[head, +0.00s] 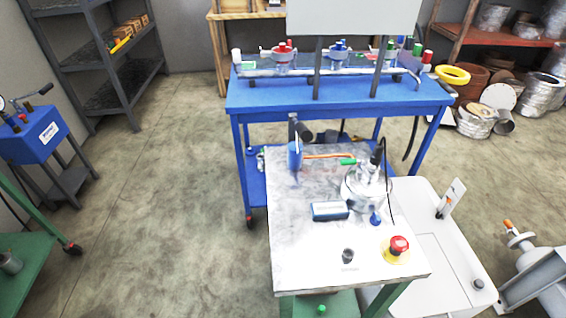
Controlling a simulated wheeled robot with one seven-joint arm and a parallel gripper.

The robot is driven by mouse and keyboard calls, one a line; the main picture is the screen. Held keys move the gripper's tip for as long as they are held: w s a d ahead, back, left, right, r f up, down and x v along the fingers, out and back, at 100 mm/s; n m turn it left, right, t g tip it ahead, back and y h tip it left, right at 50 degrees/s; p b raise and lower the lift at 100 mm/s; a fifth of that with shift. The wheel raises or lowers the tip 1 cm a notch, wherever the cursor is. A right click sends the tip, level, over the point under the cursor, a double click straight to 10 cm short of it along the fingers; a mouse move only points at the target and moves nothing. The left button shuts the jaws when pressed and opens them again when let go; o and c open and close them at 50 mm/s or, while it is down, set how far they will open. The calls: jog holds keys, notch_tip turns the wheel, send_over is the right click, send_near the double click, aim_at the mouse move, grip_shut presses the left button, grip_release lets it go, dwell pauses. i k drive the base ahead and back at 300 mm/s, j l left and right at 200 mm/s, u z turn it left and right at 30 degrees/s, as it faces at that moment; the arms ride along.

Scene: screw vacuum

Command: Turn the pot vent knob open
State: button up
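A round metal pot with a clear-looking lid (367,190) stands on the right side of a grey-topped bench (295,235). A small blue knob (375,218) is at the pot's front right side. A green handle (348,161) shows behind the pot, by the end of an orange-brown pipe (322,156). Which of these is the vent knob, and how far it is turned, I cannot tell. A black upright part with a cable (378,155) is at the pot's back. My gripper is not in view.
On the bench are a blue-white box (329,211), a red emergency button on a yellow base (398,246) and a small dark cup (348,256). A blue table (340,95) stands behind. A white cabinet (430,255) adjoins on the right. Open floor lies to the left.

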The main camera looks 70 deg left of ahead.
aim_at(375, 221)
jog(key=u, duration=1.8)
jog(key=z, duration=0.25)
jog(key=i+j+u, duration=0.3)
jog(key=j, duration=0.1)
